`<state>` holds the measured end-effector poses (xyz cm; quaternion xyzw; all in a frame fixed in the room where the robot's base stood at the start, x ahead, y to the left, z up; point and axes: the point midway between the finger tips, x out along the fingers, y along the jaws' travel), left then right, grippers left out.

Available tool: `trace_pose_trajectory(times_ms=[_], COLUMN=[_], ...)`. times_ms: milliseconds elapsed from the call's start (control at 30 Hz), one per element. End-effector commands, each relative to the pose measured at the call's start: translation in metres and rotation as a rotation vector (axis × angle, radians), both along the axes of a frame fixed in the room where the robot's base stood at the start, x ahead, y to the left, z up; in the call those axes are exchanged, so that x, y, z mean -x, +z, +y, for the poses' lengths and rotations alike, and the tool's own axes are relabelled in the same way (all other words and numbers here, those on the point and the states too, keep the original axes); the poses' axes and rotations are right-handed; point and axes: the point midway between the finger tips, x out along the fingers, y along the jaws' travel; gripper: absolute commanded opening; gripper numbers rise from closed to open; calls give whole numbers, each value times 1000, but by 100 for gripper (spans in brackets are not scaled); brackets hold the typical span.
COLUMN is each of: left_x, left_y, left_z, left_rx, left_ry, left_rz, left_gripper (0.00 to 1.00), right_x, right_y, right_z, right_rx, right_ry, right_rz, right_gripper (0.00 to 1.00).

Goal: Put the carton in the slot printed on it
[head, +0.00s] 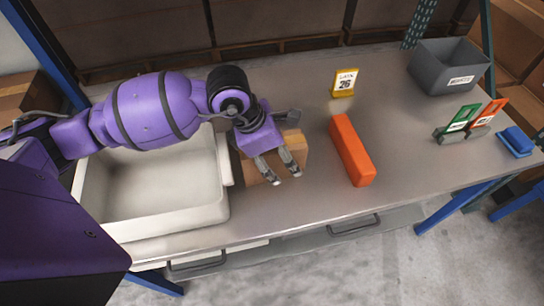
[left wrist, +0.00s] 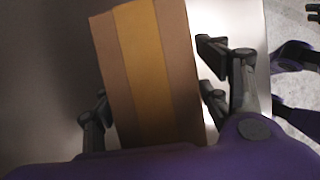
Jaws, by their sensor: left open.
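The carton (head: 290,148) is a brown box with a lighter tape band, lying on the steel bench just right of the white tray. My left gripper (head: 283,173) is over it, pointing down, and hides part of it. In the left wrist view the carton (left wrist: 150,70) lies between the open fingers (left wrist: 152,110), with a gap visible on the right side; contact on the left cannot be told. No print is readable on the carton's visible faces. Dark and purple parts at the right edge of that view look like my right gripper (left wrist: 300,35), cut off by the frame.
A white tray (head: 82,195) stands left under my left arm. An orange block (head: 352,152) lies right of the carton. Behind is a yellow sign (head: 344,82) reading 26. A grey bin (head: 448,68), green card (head: 462,118), red card (head: 487,112) and blue object (head: 516,142) are at right.

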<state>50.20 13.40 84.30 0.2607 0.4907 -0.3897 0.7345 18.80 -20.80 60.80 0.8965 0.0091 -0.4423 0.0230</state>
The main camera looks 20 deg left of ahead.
Motion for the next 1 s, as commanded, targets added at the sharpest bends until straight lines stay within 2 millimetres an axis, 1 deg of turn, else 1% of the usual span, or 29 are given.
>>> trace_pose_trajectory(times_ms=[500,800,1000], left_x=[0,0,0], left_y=[-5,-4,-4], left_z=[0,0,0], left_rx=[0,1,0], left_ry=[0,0,0], left_rz=[0,-1,0], left_gripper=[69,69,42], right_x=[2,0,-1], right_y=[-5,-3,-3], right_z=[1,1,1], right_rx=[-1,-2,-2], right_ry=[0,1,1], right_rz=[5,1,0], right_gripper=[40,40,40])
